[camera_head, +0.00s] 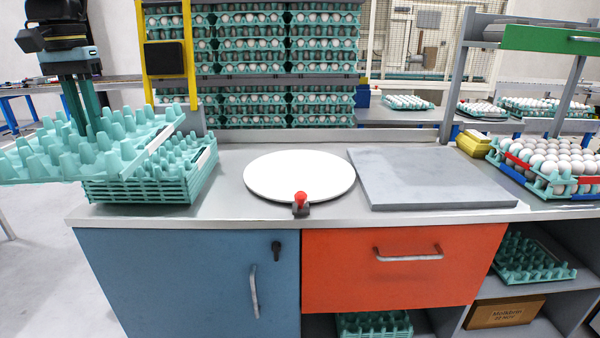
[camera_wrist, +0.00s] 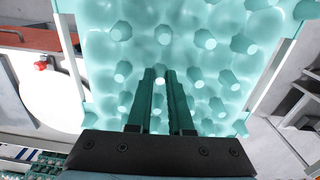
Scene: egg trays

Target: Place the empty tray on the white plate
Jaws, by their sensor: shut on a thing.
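An empty teal egg tray (camera_head: 40,158) is held by my gripper (camera_head: 80,128) at the left, above a stack of empty teal trays (camera_head: 140,188) on the counter. The held tray is slightly tilted and juts out past the counter's left end. In the wrist view the tray (camera_wrist: 190,45) fills the middle, and my gripper's two fingers (camera_wrist: 162,75) are close together at it. Their exact contact is hard to see. The round white plate (camera_head: 300,175) lies bare on the counter, right of the stack. Part of the plate (camera_wrist: 45,95) shows left of the tray in the wrist view.
A small red-topped knob (camera_head: 300,202) stands at the plate's front edge. A flat grey slab (camera_head: 430,180) lies right of the plate. Trays of white eggs (camera_head: 550,165) stand at the far right. A yellow post (camera_head: 190,50) and egg racks (camera_head: 250,60) rise behind the counter.

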